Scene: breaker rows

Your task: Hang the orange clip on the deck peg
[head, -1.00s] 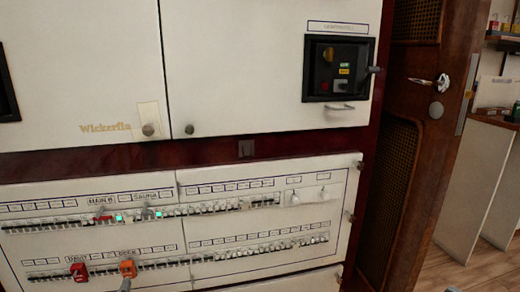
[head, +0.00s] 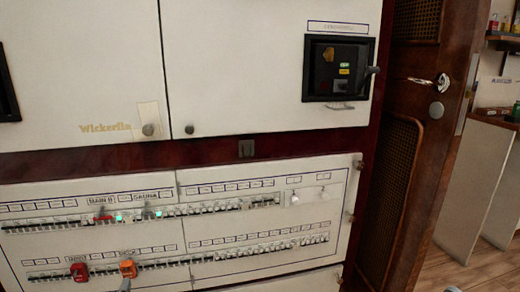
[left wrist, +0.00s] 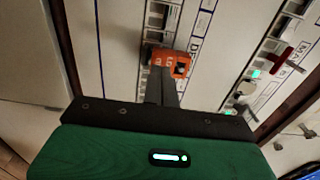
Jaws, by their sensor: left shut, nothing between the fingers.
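The orange clip (head: 128,268) is on the lower breaker row, under a label that appears to read DECK. It also shows close up in the left wrist view (left wrist: 178,62). The deck peg cannot be made out apart from the clip. My left gripper (left wrist: 160,85) is shut, with its dark fingers at the clip's near side. Nothing is held between them, and I cannot tell whether they touch the clip. In the head view only the grey tip of my left gripper (head: 124,286) shows, just below the clip. My right gripper cannot be made out.
A red clip (head: 79,272) sits left of the orange one on the same row. The upper row (head: 220,207) has a red lever (head: 103,217) and green lights. White cupboard doors (head: 80,70) with knobs are above. A wooden door (head: 415,140) stands at right.

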